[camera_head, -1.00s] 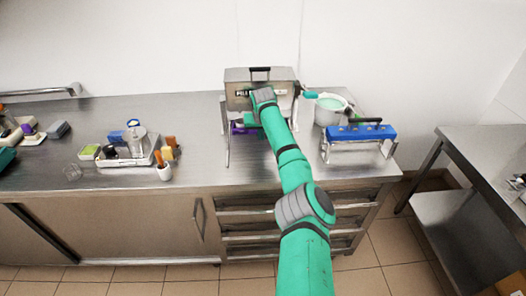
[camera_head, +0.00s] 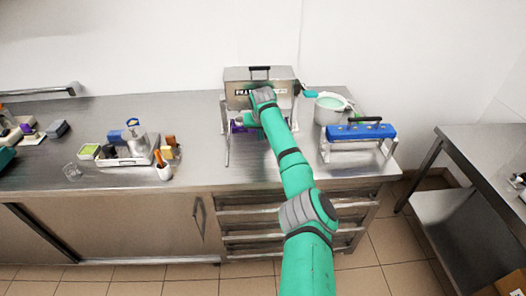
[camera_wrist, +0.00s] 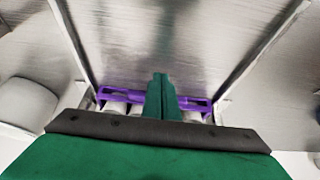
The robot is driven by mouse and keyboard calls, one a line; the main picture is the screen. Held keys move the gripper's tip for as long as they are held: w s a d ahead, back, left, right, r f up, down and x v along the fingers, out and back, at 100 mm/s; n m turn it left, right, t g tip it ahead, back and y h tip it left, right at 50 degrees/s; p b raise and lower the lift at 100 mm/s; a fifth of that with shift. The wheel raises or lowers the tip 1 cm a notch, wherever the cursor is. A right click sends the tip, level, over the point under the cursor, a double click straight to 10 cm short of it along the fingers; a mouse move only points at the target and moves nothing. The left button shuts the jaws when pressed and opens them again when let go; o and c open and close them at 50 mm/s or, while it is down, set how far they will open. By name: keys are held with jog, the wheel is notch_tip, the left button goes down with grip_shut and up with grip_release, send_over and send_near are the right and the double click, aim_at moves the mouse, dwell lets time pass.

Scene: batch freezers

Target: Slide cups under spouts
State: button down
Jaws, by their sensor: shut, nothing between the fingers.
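The steel batch freezer (camera_head: 240,75) stands on legs on the counter, with my arm in front of it. A purple holder (camera_head: 237,127) shows low between its legs, partly hidden by my arm. In the wrist view the purple holder (camera_wrist: 200,102) spans across my gripper (camera_wrist: 162,82), and pale cup-like shapes (camera_wrist: 116,105) sit along it, mostly hidden. My gripper's green fingers are together with nothing held, over or against the middle of the holder. I cannot tell whether they touch it. Spouts are not clearly visible.
A blue-topped unit (camera_head: 360,132) on a metal stand and a pale pot (camera_head: 328,110) stand right of the freezer. A tray with small items (camera_head: 125,158) and a small cup with sticks (camera_head: 163,172) are at the left. The counter between is clear.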

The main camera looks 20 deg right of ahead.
jog(key=shift+s+v, duration=0.2)
jog(key=shift+v, duration=2.5)
jog(key=shift+f, duration=0.15)
